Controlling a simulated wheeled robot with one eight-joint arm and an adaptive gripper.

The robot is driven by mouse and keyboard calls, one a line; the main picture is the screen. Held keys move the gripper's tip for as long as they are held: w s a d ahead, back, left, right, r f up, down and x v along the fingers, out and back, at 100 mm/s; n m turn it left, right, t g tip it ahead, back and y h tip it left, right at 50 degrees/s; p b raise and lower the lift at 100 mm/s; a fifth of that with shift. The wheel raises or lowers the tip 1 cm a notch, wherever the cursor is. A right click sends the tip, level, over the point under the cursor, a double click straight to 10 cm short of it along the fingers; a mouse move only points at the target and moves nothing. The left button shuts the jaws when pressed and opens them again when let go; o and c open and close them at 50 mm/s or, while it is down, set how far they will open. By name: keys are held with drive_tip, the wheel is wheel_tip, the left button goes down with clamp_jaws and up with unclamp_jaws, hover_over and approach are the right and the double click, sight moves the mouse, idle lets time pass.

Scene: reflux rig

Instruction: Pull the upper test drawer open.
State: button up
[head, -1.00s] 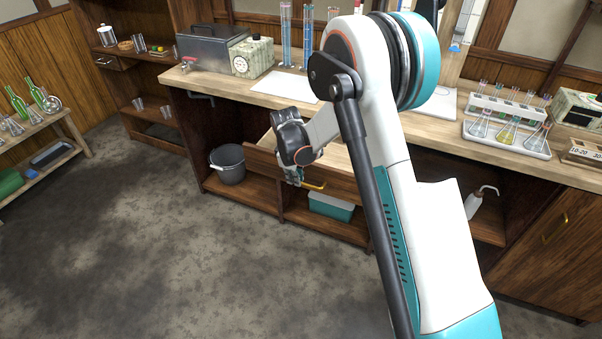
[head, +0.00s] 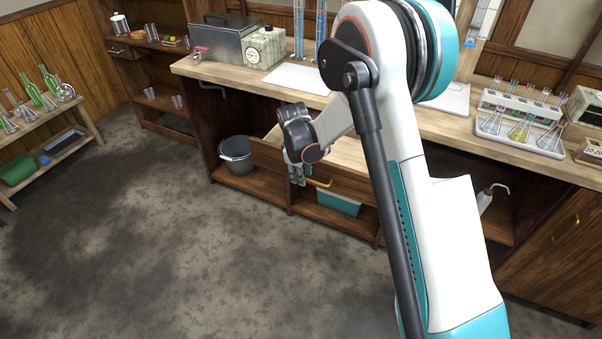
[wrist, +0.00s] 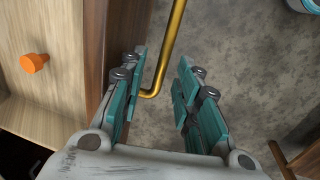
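The upper test drawer (head: 345,187) stands pulled out from under the counter, its pale inside partly showing behind my arm. Its wooden front edge also shows in the wrist view (wrist: 97,60). A brass bar handle (head: 319,183) is fixed to the front. In the wrist view the handle (wrist: 172,50) runs down from the top and bends toward the drawer front near my left finger. My gripper (head: 297,178) is at the handle's left end, fingers pointing along the drawer front. In the wrist view its fingers (wrist: 160,90) are apart with a clear gap. Contact with the handle cannot be told.
An orange knob-like piece (wrist: 34,63) lies inside the drawer. A grey bucket (head: 236,155) and a teal box (head: 338,201) sit on the shelf below. The counter (head: 225,80) holds glassware and a metal bath. The floor (head: 180,250) in front is clear.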

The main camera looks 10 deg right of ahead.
wheel_tip(320, 180, up, 12)
drive_tip(key=s+a, duration=0.1)
drive_tip(key=shift+s, duration=0.4)
drive_tip(key=shift+a, duration=0.1)
idle(0.4)
drive_tip(key=s+d+r+m+t, duration=0.1)
drive_tip(key=s+d+r+m, duration=0.2)
drive_tip(key=s+r, duration=0.4)
drive_tip(key=s+d+r+m+t, duration=0.1)
drive_tip(key=s+d+r+m, duration=0.1)
drive_tip(key=s+r, duration=0.5)
drive_tip(key=s+d+m+t, duration=0.1)
drive_tip(key=s+m, duration=0.2)
drive_tip(key=s, duration=0.6)
drive_tip(key=s+d+m+t+y, duration=0.1)
drive_tip(key=s+d+m+t, duration=0.1)
drive_tip(key=s, duration=0.6)
drive_tip(key=shift+s+d+m, duration=0.3)
drive_tip(key=shift+s+m, duration=0.1)
drive_tip(key=shift+m, duration=0.1)
